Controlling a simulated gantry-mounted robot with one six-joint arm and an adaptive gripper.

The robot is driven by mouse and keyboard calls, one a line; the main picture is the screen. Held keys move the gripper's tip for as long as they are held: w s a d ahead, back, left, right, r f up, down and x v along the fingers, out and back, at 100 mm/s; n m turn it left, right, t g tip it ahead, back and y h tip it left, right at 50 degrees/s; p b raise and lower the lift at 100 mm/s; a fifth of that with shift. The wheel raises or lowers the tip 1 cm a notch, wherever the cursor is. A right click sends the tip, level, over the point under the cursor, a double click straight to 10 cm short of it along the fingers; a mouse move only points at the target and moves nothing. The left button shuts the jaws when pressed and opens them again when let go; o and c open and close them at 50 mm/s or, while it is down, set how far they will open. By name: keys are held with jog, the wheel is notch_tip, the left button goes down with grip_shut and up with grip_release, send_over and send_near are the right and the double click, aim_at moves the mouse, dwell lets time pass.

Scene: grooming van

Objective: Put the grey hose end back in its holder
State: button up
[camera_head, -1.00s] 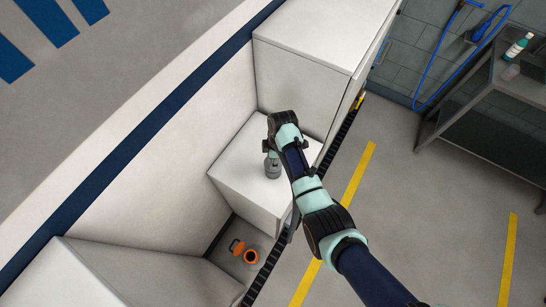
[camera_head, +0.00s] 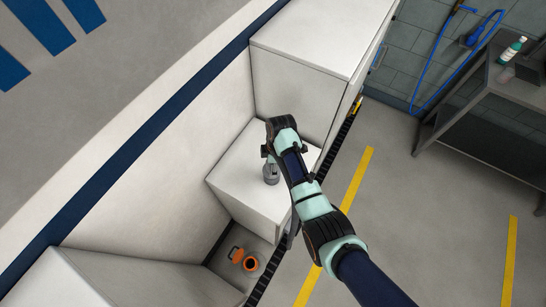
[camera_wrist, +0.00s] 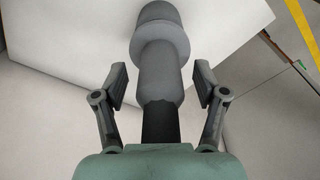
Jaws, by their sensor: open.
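The grey hose end (camera_head: 271,173) shows by the white box top, just below my gripper (camera_head: 268,152). In the wrist view the hose end (camera_wrist: 162,65) is a grey tapered piece with a wide collar and a dark section at its near end. My gripper (camera_wrist: 160,85) is open, with one finger on each side of the hose end and a visible gap at both sides. I cannot tell whether the hose end rests on the box. No holder can be made out for certain.
A white box (camera_head: 235,185) stands under my gripper, beside a taller white cabinet (camera_head: 310,55). An orange ring-shaped thing (camera_head: 251,264) lies low in a recess. A dark table (camera_head: 500,95) with a bottle (camera_head: 512,48) stands right. A blue hose (camera_head: 427,75) hangs behind. Open floor lies between.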

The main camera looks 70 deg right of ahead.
jog(key=r, duration=0.7)
jog(key=s+r, duration=0.1)
jog(key=r, duration=0.2)
jog(key=shift+s+d+r, duration=0.1)
jog(key=shift+d+r, duration=0.2)
jog(key=shift+r, duration=0.05)
